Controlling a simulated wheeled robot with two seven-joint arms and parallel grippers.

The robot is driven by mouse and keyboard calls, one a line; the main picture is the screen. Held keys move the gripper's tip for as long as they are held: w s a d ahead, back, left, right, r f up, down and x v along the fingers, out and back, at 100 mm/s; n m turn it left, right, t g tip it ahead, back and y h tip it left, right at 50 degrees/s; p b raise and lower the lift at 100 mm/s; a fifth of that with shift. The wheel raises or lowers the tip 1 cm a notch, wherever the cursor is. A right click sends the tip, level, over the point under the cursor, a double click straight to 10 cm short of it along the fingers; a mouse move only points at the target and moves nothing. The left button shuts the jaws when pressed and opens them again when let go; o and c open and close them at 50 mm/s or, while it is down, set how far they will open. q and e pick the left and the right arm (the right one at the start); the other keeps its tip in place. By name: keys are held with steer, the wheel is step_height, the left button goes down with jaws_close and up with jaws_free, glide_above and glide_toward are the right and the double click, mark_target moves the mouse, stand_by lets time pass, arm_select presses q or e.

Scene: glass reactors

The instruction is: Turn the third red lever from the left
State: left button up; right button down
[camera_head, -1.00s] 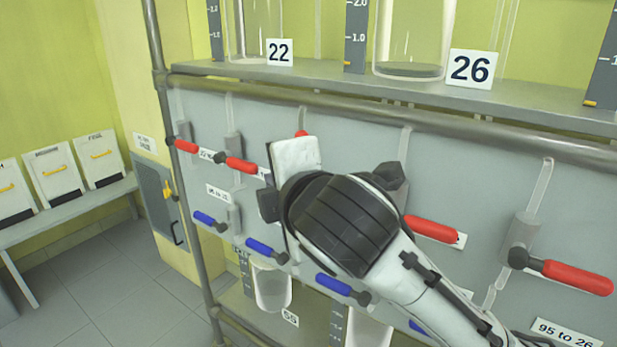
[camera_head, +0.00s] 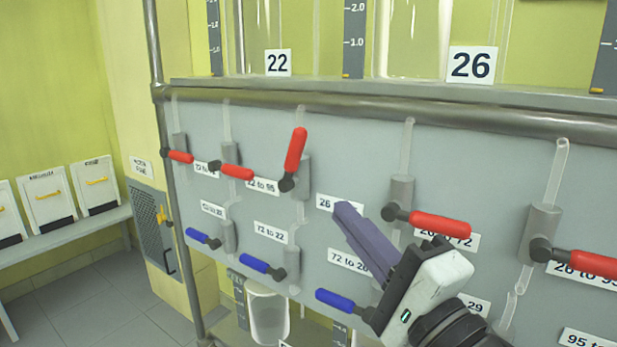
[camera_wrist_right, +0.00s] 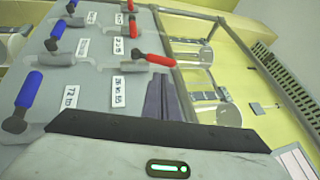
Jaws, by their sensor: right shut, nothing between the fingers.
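A row of red levers runs along the grey panel. The third from the left (camera_head: 295,150) stands nearly upright, leaning slightly right, while its neighbours, the second red lever (camera_head: 236,172) and the fourth red lever (camera_head: 440,224), lie nearly level. My right gripper (camera_head: 347,208) is shut and empty, with its dark purple fingers together. It is below and to the right of the third lever, apart from it, beside a label starting with 26. In the right wrist view, the third lever (camera_wrist_right: 153,59) lies beyond the shut fingers (camera_wrist_right: 162,98). My left gripper is out of view.
Blue levers, including one close to my right gripper (camera_head: 335,300), form a lower row. A horizontal pipe (camera_head: 400,110) crosses above the levers, under the shelf with signs 22 and 26. A fifth red lever (camera_head: 590,264) is at the far right.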

steer(key=m, duration=0.1)
arm_select(q)
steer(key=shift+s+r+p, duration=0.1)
steer(key=shift+p, duration=0.45)
arm_select(e)
glide_toward(299, 153)
steer(key=x, duration=0.6)
steer(key=shift+w+a, duration=0.15)
steer(key=shift+w, duration=0.05)
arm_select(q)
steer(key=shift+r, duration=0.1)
